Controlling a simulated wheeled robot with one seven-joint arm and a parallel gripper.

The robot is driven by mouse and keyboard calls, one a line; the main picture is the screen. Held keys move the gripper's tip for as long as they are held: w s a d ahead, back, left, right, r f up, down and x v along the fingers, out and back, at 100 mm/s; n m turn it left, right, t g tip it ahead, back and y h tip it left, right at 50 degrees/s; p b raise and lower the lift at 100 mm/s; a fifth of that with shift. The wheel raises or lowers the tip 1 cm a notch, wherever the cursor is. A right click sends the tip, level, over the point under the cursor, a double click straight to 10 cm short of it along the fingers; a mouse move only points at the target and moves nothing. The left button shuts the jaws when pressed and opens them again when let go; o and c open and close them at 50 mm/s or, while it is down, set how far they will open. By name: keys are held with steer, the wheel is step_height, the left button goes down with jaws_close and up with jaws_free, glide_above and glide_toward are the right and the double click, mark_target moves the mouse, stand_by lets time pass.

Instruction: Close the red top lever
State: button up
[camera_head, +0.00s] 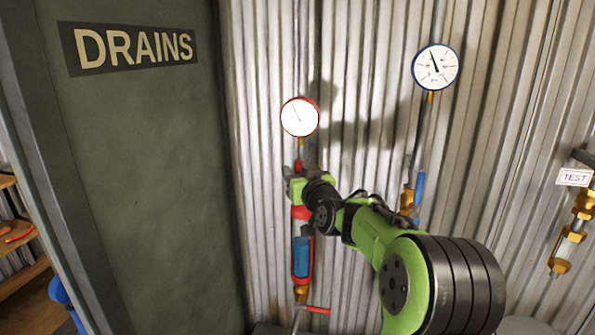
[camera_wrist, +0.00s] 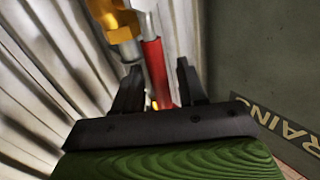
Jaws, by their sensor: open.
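The red top lever (camera_head: 298,166) is on the left-hand pipe, below the red-rimmed gauge (camera_head: 300,117). In the head view only a small red part shows above my gripper (camera_head: 293,183), which hides the rest. In the wrist view the red lever (camera_wrist: 157,72) runs lengthwise between the two dark fingers of my gripper (camera_wrist: 159,66). The fingers are open, one on each side of the lever. A gap shows on the right side; contact on the left side cannot be told.
A brass fitting (camera_wrist: 114,22) is close to the left finger. Below my gripper are a red-and-blue cylinder (camera_head: 301,255) and a lower red lever (camera_head: 317,310). A blue lever (camera_head: 419,187) is on the pipe to the right. A green "DRAINS" panel (camera_head: 150,180) stands at left.

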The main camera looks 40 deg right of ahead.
jaws_close()
steer(key=shift+d, duration=0.1)
stand_by(0.3)
